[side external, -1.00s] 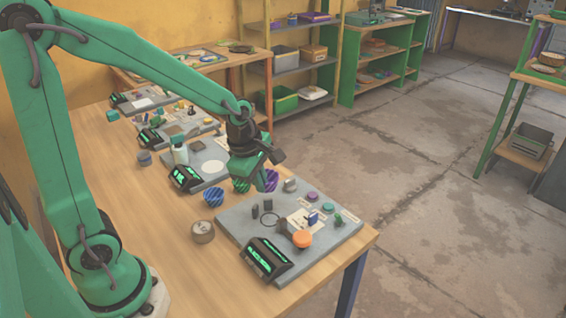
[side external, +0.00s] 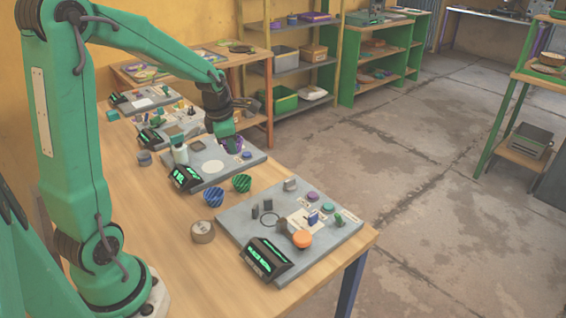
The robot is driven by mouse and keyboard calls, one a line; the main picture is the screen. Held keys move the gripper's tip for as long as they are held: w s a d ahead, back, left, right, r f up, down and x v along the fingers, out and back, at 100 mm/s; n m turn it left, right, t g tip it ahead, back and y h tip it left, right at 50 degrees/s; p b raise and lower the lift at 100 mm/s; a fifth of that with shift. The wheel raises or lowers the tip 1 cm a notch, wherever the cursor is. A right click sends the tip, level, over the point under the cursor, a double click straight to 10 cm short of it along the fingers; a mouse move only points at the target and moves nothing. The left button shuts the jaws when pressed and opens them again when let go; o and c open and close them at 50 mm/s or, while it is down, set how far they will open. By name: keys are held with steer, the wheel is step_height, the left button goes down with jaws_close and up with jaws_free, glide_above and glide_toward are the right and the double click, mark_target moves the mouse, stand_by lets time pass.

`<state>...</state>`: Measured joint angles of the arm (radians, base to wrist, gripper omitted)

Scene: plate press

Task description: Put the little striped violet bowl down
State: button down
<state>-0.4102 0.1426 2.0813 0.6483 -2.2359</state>
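The little striped violet bowl (side external: 235,143) is at the fingertips of my gripper (side external: 228,137), over the back part of the second grey board (side external: 250,162). My gripper hides part of the bowl and appears shut on it. Whether the bowl touches the board or hangs just above it, I cannot tell. A striped green bowl (side external: 242,183) and a striped blue bowl (side external: 213,197) stand side by side on the wooden table, between the second board and the front board.
The front grey board (side external: 235,222) carries an orange knob (side external: 302,239), several small parts and a dark display box (side external: 266,258). The second board has a white disc (side external: 213,167), a pale bottle (side external: 181,153) and another display box (side external: 186,178). A round tin (side external: 203,232) stands nearby.

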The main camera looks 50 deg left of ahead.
steer(key=shift+y, duration=0.4)
steer(key=a+f, duration=0.2)
steer(key=a, duration=0.2)
steer(key=s+a+f, duration=0.1)
steer(key=a+f, duration=0.1)
steer(key=a, duration=0.1)
steer(key=a+f, duration=0.3)
steer(key=a, duration=0.1)
steer(key=shift+s+a, duration=0.15)
steer(key=shift+a, duration=0.15)
steer(key=shift+f, duration=2)
steer(key=shift+f, duration=0.1)
steer(key=c, duration=1.6)
jaws_free()
steer(key=shift+v, duration=6.15)
